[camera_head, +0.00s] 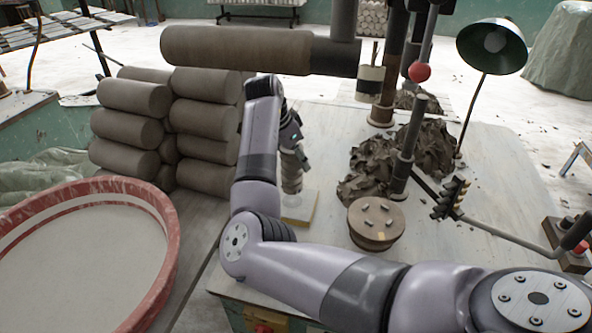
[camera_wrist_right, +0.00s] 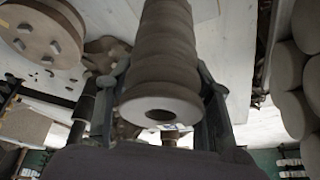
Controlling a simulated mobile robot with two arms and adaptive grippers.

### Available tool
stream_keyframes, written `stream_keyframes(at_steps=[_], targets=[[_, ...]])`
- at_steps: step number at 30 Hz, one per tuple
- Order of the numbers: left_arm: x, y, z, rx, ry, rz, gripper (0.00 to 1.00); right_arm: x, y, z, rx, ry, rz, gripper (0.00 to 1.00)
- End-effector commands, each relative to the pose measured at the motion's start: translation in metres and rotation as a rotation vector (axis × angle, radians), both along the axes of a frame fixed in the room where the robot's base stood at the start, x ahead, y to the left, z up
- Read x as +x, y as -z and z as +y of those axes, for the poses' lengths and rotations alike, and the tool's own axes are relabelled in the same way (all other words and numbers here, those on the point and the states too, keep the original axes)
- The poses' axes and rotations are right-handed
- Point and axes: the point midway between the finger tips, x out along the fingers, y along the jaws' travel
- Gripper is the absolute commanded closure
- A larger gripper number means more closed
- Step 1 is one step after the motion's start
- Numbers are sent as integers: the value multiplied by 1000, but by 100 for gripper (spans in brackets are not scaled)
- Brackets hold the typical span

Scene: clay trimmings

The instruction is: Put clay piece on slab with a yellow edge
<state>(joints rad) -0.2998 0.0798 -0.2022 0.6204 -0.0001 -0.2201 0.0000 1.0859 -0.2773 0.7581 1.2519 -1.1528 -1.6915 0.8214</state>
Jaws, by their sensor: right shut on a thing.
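The clay piece (camera_head: 291,168) is a grey-brown ribbed cylinder. It hangs upright from my right gripper (camera_head: 289,132), which is shut on it. In the right wrist view the clay piece (camera_wrist_right: 163,62) sits between the two fingers of my right gripper (camera_wrist_right: 160,95), its near end showing a round hole. The slab with a yellow edge (camera_head: 301,212) is a small pale block on the table, under the lower end of the piece. I cannot tell whether the piece touches it. My left gripper is out of view.
Clay logs (camera_head: 130,130) are stacked left of my right arm. A red-rimmed basin (camera_head: 160,215) is at lower left. A round disc with pegs (camera_head: 376,222) and a heap of clay trimmings (camera_head: 425,145) lie right of the slab. A desk lamp (camera_head: 492,45) stands behind. The table's right part (camera_head: 480,275) has free room.

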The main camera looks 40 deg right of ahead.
Motion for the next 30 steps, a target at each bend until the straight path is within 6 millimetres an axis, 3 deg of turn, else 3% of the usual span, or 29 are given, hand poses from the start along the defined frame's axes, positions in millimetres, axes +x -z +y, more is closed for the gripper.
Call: stream_keyframes(at_steps=[5,13,25,26,30], targets=[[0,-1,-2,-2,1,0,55,1,8,0,-2,-1,-3,100],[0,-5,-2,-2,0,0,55,0,44,0,-2,-1,-1,100],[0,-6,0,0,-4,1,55,1,49,0,-3,-1,-3,100],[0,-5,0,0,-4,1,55,0,51,0,0,0,-1,50],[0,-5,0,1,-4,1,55,0,51,0,0,0,-1,41]])
